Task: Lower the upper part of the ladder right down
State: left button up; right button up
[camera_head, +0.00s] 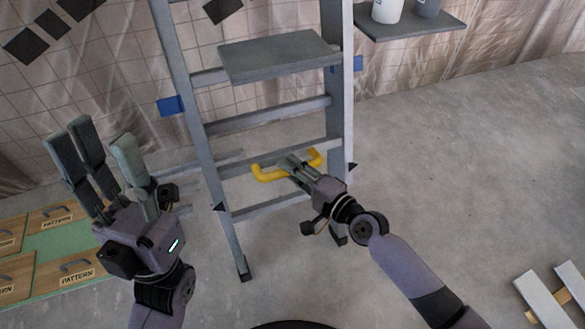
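The grey ladder (187,101) stands upright on the concrete floor in front of a tiled wall, with a flat step (278,56) and several rungs below it. A yellow handle (270,174) sits low on the ladder's front, near a lower rung. My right gripper (287,162) is at the middle of this handle, its fingers over the bar. It looks closed around it, though the fingertips are small in view. My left gripper (97,150) is open and empty, left of the ladder, fingers pointing up and apart from it.
Blue blocks (171,105) are on the ladder's side rails. A grey shelf (410,24) with white and grey containers is at the upper right. Boards marked PATTERN (60,217) lie at the left. White slats (540,298) lie at the lower right. The floor right of the ladder is clear.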

jog(key=o, duration=0.4)
jog(key=shift+s+f, duration=0.1)
jog(key=shift+f, duration=0.2)
jog(key=shift+r, duration=0.15)
jog(key=shift+d, duration=0.1)
jog(key=v, duration=1.2)
jog(key=shift+r, duration=0.1)
